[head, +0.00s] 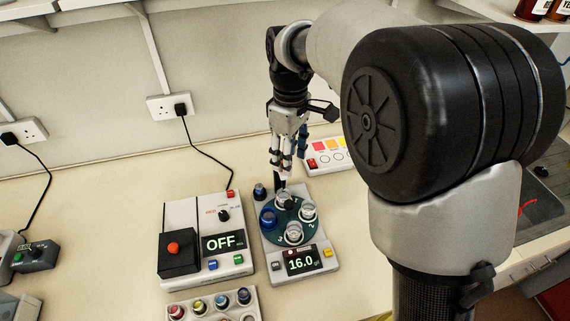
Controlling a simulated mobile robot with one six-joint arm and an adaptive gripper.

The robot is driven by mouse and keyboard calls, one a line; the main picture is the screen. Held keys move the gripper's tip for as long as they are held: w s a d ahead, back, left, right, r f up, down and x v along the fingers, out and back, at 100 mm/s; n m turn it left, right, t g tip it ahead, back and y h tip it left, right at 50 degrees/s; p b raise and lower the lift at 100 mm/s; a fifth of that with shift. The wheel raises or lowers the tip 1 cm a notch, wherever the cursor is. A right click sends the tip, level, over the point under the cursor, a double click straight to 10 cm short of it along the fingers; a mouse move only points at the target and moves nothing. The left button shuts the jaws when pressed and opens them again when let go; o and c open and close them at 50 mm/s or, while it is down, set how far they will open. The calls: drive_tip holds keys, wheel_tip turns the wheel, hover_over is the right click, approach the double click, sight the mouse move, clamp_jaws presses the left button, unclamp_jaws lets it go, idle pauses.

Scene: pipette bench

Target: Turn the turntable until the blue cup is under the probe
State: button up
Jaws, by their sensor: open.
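The turntable (273,237) is a dark teal disc on a pale grey device with a display reading 16.0. The blue cup (268,217) sits at the left side of the disc. Clear cups stand at its right (308,211) and front (293,234), and another round piece is near the back. A dark post (260,191) stands at the device's back left corner. I cannot tell which part is the probe, as my gripper covers the back. My gripper (283,169) is open and points down above the back of the turntable; whether it touches anything is unclear.
A box (190,213) with an OFF display and a red button stands left of the turntable. A rack of coloured cups (213,304) is in front. A panel with coloured squares (332,157) lies behind right. A sink is far right. My arm hides much of the right side.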

sight(289, 203)
wheel_tip(289, 203, down, 17)
drive_tip(key=b, duration=0.5)
drive_tip(key=shift+f, duration=0.15)
drive_tip(key=shift+c, duration=0.5)
clamp_jaws()
